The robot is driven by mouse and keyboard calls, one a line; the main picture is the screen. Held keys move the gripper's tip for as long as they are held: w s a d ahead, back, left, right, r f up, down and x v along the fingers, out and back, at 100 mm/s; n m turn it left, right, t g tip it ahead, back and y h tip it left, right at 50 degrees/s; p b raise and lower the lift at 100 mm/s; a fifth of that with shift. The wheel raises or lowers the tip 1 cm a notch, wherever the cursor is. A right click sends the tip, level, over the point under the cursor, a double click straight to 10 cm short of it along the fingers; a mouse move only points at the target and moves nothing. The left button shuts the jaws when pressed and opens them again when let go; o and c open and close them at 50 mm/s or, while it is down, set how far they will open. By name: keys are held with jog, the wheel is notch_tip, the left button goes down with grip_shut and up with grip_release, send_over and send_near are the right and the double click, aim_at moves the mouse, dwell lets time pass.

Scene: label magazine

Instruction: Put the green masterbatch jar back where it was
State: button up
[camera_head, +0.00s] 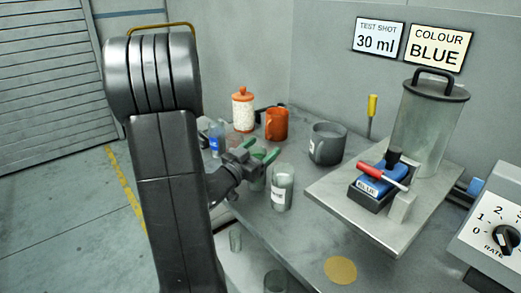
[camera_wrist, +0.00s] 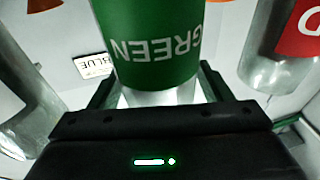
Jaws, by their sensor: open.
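The green masterbatch jar (camera_wrist: 150,45) has a green band reading GREEN, upside down in the wrist view.
A jar with a red label (camera_wrist: 300,30) stands close on the right in the wrist view, and a clear jar (camera_wrist: 25,95) on the left.

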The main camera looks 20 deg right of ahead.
jog(key=shift+r, duration=0.15)
jog(key=shift+a, duration=0.15)
jog(key=v, duration=1.1)
jog(key=shift+s+a, duration=0.25)
jog(key=x, duration=1.1)
jog(key=shift+w+d, duration=0.15)
jog(key=shift+d, duration=0.1)
jog(key=shift+w+d, duration=0.15)
jog(key=shift+d, duration=0.1)
jog(key=shift+a, duration=0.1)
